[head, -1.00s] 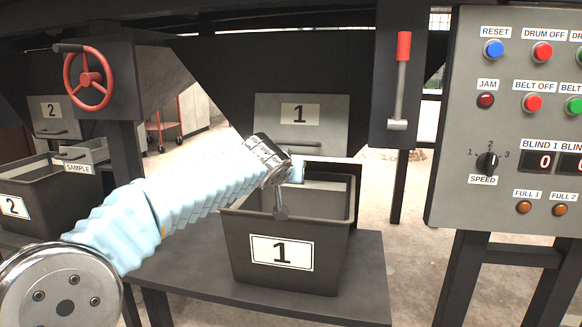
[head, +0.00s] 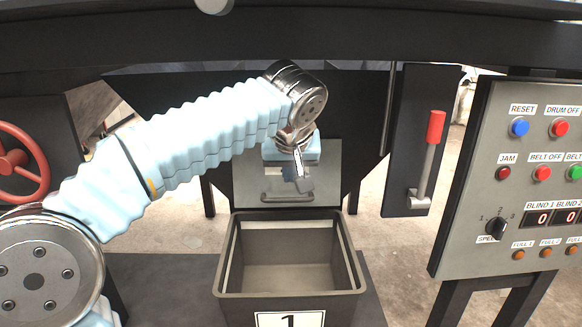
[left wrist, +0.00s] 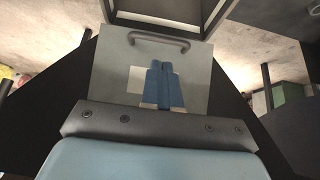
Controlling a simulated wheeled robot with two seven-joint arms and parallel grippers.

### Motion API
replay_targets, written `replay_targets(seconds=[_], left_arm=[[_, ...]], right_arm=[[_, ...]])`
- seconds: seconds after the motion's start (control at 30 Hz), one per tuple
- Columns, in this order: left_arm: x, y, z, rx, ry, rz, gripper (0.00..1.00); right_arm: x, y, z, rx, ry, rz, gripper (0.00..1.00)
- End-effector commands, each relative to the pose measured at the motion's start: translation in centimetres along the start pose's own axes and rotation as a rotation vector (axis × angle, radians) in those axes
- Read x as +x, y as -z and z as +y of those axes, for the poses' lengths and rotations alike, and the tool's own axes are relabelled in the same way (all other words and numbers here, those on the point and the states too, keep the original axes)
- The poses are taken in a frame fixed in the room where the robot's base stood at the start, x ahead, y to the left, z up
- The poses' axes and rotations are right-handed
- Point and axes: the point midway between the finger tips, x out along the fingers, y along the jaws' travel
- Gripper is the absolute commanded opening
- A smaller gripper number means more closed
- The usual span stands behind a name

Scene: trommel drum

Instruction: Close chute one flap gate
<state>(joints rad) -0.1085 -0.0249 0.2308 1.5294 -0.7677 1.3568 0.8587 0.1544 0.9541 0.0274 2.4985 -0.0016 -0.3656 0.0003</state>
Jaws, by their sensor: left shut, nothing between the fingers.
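The chute one flap gate (head: 325,172) is a grey plate hanging at the mouth of the dark chute, with a bar handle (head: 287,197) along its lower edge. My left gripper (head: 304,185) points down in front of the plate, just above the handle, and covers the number label. In the left wrist view the shut, empty blue fingers (left wrist: 165,85) lie over the plate (left wrist: 197,80), with the handle (left wrist: 158,40) beyond their tips. Contact with the plate cannot be told. My right gripper is not in view.
An open grey bin labelled 1 (head: 228,268) stands on the shelf below the gate. A red-handled lever (head: 429,150) is to the right, beside the control panel (head: 460,190). A red handwheel (head: 14,160) is at the left edge.

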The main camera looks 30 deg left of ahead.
Motion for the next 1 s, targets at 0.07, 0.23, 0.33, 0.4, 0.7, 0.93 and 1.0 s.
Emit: replay_targets(seconds=[0.07,0.23,0.33,0.4,0.7,0.93,1.0], left_arm=[[1.8,-0.1,0.0,0.001,0.002,-0.002,0.00],[5.6,-0.1,0.0,0.002,0.003,-0.002,0.00],[7.6,0.0,0.0,0.002,0.002,-0.001,0.00],[8.8,0.1,0.0,0.001,0.003,-0.002,0.00],[11.5,0.6,0.0,0.001,-0.001,0.001,0.00],[11.7,0.7,0.0,0.001,-0.001,0.002,0.00],[11.7,0.7,0.0,0.001,-0.001,0.002,0.00]], right_arm=[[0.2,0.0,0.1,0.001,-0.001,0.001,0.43],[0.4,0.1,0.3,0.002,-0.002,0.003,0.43],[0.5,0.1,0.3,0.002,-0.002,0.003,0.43],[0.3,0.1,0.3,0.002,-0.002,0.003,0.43],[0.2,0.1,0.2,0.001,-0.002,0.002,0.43],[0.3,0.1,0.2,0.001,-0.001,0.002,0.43],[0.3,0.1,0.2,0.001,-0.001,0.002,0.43]])
